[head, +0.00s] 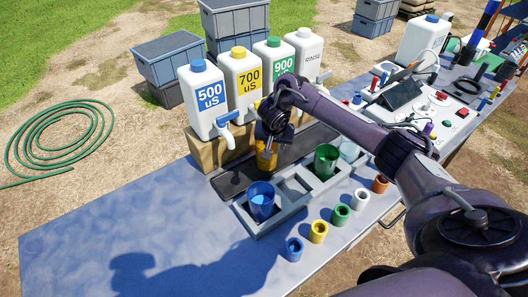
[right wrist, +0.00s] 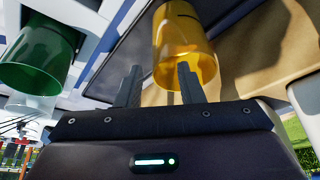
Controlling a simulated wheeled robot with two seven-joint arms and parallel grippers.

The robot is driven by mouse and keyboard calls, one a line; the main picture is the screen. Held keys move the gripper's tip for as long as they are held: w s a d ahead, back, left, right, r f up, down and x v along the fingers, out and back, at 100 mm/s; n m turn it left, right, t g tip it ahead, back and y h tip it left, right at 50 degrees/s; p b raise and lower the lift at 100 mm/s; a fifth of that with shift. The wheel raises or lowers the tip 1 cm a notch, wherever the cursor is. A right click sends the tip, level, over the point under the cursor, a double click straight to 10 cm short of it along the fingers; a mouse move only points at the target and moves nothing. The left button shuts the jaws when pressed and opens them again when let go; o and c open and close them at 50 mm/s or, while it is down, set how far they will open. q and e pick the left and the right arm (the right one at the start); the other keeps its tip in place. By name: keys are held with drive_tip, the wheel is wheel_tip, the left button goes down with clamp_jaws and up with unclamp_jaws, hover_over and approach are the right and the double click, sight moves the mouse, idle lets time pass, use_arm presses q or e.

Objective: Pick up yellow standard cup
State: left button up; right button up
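A large translucent yellow cup (head: 267,160) stands in front of the yellow-capped 700 uS jug in the head view, partly hidden by my right gripper (head: 273,121). In the right wrist view the yellow cup (right wrist: 183,40) is close beyond the fingers. My right gripper (right wrist: 158,85) is open, with a gap between its two fingers. One finger overlaps the cup's near rim, and I cannot tell whether it is inside or outside the cup, or touching it. A small yellow cup-like piece (head: 318,231) stands at the table's front edge. My left gripper is not in view.
A grey rack (head: 283,225) holds a blue cup (head: 261,199) and a green cup (head: 326,160). Jugs (head: 203,100) stand on a wooden block behind. Several small coloured pieces line the front edge. The table's left part (head: 110,225) is clear.

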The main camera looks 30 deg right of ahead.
sight(276, 150)
drive_tip(key=shift+x, duration=3.6)
drive_tip(key=shift+d+r, duration=0.1)
drive_tip(key=shift+d, duration=0.1)
clamp_jaws()
